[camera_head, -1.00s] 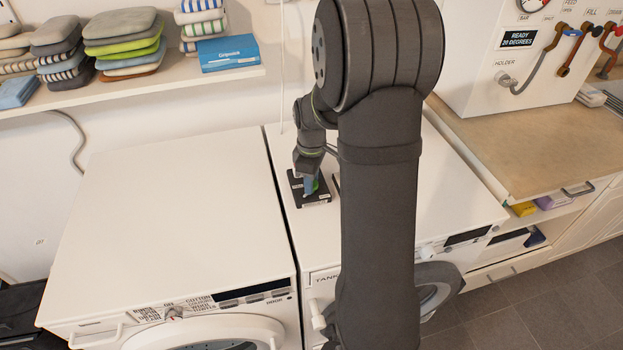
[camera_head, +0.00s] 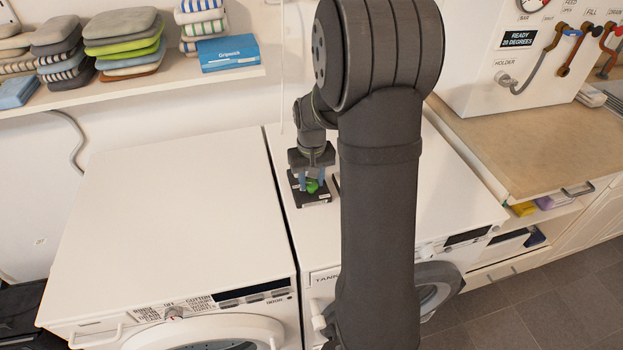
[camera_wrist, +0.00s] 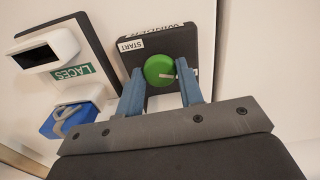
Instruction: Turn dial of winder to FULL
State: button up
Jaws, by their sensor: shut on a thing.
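The green round dial (camera_wrist: 158,70) sits on a black box (camera_wrist: 168,36) on top of the white machine; the box also shows in the head view (camera_head: 313,200). A pale mark lies on the dial's right half in the wrist view. A START label is at the box's far left edge, and a second label beside it is upside down and cut off. No FULL mark is readable. My gripper (camera_wrist: 161,72) is shut on the dial, one blue finger on each side. In the head view my gripper (camera_head: 312,184) stands over the box.
A white holder with a dark slot (camera_wrist: 47,50), a LACES label (camera_wrist: 73,73) and a blue object (camera_wrist: 68,121) are left of the box in the wrist view. A shelf with folded cloths (camera_head: 125,38) hangs behind. The left machine's top (camera_head: 185,195) is clear.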

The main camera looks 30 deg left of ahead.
aim_at(312, 183)
jog(key=m, duration=1.3)
jog(key=shift+m, duration=0.4)
dwell(0.3)
jog(key=o, duration=1)
notch_tip(312, 183, up, 17)
jog(key=shift+r, duration=0.2)
